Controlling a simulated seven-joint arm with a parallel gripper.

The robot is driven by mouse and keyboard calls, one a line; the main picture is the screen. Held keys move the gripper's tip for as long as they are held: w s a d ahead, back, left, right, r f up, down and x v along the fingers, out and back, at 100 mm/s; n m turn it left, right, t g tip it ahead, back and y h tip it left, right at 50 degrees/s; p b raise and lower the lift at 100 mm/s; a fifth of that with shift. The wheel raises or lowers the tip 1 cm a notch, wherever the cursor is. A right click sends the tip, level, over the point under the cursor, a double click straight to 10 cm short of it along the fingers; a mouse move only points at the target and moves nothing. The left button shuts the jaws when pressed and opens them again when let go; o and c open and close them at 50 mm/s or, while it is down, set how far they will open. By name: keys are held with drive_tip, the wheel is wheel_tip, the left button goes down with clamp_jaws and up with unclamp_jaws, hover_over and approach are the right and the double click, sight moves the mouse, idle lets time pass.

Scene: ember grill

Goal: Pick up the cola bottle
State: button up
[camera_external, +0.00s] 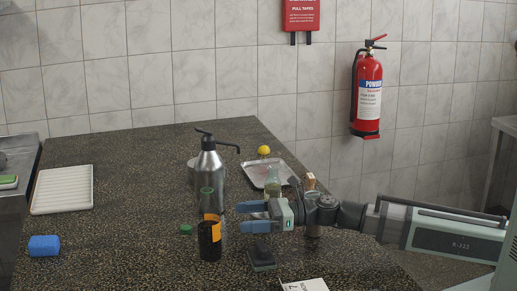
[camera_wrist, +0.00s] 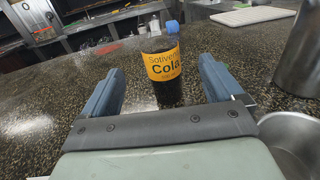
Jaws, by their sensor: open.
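The cola bottle (camera_external: 209,240) stands upright on the dark speckled counter, with dark liquid and an orange label. My gripper (camera_external: 240,216) is open and empty, pointing left, just right of the bottle in the external view. In the wrist view my gripper (camera_wrist: 161,68) has its two blue fingers apart, with the bottle ahead of the gap between them. The bottle looks untouched.
A steel pump dispenser (camera_external: 208,165) stands behind the bottle. A metal pot (camera_wrist: 292,145) is close at right in the wrist view. The front-left counter is mostly clear.

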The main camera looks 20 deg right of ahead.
sight(211, 220)
drive_tip(key=a, duration=0.3)
drive_tip(key=w+a, duration=0.1)
drive_tip(key=a, duration=0.5)
drive_tip(key=shift+w+a+f, duration=0.2)
drive_tip(key=shift+w+a, duration=0.1)
drive_tip(key=shift+a, duration=0.05)
drive_tip(key=shift+c, duration=0.3)
drive_tip(key=c, duration=1.2)
drive_tip(key=shift+r, duration=0.15)
